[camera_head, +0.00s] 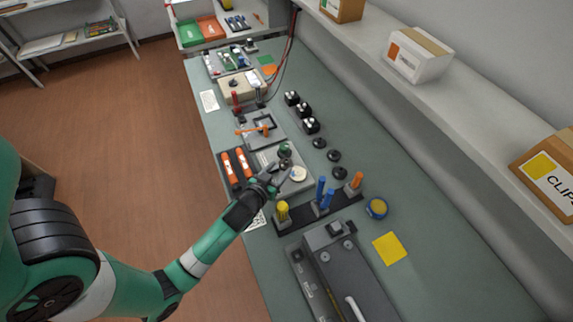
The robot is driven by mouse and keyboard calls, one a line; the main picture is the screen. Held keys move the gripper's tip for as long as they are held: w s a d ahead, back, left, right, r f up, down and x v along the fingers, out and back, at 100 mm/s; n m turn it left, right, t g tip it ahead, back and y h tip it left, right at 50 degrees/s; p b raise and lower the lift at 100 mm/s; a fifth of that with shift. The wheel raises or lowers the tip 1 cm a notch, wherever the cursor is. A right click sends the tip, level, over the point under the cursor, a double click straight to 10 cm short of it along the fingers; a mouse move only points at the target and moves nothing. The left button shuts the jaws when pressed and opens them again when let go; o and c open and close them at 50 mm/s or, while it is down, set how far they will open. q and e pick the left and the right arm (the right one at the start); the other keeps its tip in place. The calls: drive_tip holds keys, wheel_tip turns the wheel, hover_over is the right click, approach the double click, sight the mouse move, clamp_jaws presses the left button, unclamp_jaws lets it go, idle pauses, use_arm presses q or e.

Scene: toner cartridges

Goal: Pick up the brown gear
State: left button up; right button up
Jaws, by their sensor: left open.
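My left gripper (283,175) is open over a light tray (268,157) on the bench, its fingertips close to small round parts. A cream or tan disc (299,174) lies just right of the fingertips. A dark green round part (285,150) and a grey one (285,163) sit just beyond them. I cannot clearly make out a brown gear; which small part it is cannot be told at this size, and the gripper hides part of the tray. No part shows between the fingers. My right gripper is not in view.
A dark rack (345,199) with blue, yellow and orange-handled tools stands in front, near the gripper. A grey machine (345,270) is nearer. Orange cartridges (229,168) lie left. The right bench surface is mostly free.

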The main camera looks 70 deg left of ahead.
sight(287, 160)
use_arm(q)
drive_tip(key=b+x, duration=0.1)
drive_tip(key=x, duration=0.3)
drive_tip(key=shift+w+a+f, duration=0.15)
drive_tip(key=shift+w+a, duration=0.05)
drive_tip(key=shift+a, duration=0.05)
clamp_jaws()
